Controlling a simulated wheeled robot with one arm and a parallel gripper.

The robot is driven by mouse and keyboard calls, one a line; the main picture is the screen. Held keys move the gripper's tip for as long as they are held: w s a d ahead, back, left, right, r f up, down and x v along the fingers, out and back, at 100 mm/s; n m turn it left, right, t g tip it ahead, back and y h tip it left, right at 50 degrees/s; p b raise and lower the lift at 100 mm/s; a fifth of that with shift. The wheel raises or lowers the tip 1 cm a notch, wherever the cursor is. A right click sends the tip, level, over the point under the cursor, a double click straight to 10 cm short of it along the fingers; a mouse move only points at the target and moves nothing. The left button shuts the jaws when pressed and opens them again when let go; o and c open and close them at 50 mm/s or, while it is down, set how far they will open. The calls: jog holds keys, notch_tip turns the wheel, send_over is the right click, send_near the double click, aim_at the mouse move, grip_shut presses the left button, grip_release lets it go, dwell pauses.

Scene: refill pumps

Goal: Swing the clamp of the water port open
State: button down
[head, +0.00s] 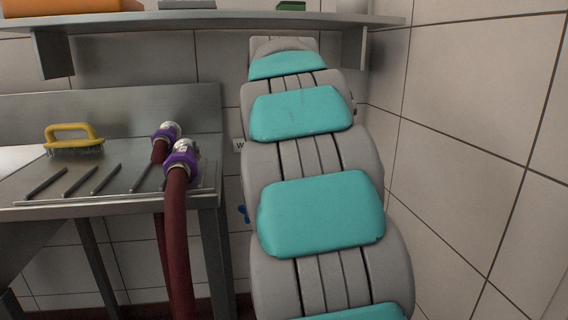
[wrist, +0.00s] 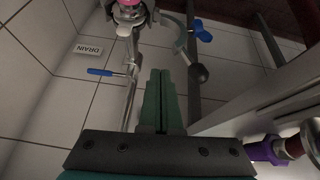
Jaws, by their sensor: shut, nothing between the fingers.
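My gripper (wrist: 161,76) shows in the wrist view with its two green fingers together and nothing between them. Beyond the fingertips is a curved metal clamp piece (wrist: 181,42) with a blue wing handle (wrist: 203,31) close by. A dark round knob (wrist: 198,74) sits just right of the fingertips. Left of it, a metal port fitting (wrist: 128,12) with a pink face tops a pipe. I see no contact between fingers and clamp. I cannot tell which port this clamp belongs to. In the head view my arm hides the ports and gripper; a sign (head: 239,145) starting with W shows at its edge.
A DRAIN sign (wrist: 88,49) and blue lever (wrist: 100,72) are at left in the wrist view. Two dark red hoses with purple collars (head: 182,163) hang over the steel counter (head: 60,190), beside a yellow brush (head: 74,136). A shelf (head: 230,18) runs above; a tiled wall is right.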

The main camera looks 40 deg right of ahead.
jog(key=shift+w+a+f+n+g+h, duration=0.2)
jog(key=shift+w+a+h, duration=0.15)
jog(key=shift+a, duration=0.3)
jog(key=shift+w+a+f+n+g+h, duration=0.1)
jog(key=shift+w+a+g+h, duration=0.15)
jog(key=shift+a+h, duration=0.3)
jog(key=shift+r, duration=0.1)
jog(key=s+r, duration=0.2)
jog(key=r, duration=0.3)
jog(key=s+a+r+p, duration=0.1)
jog(key=s+r, duration=0.2)
jog(key=r, duration=0.2)
jog(key=shift+s+a+r, duration=0.15)
jog(key=shift+s+a, duration=0.1)
jog(key=shift+s, duration=0.1)
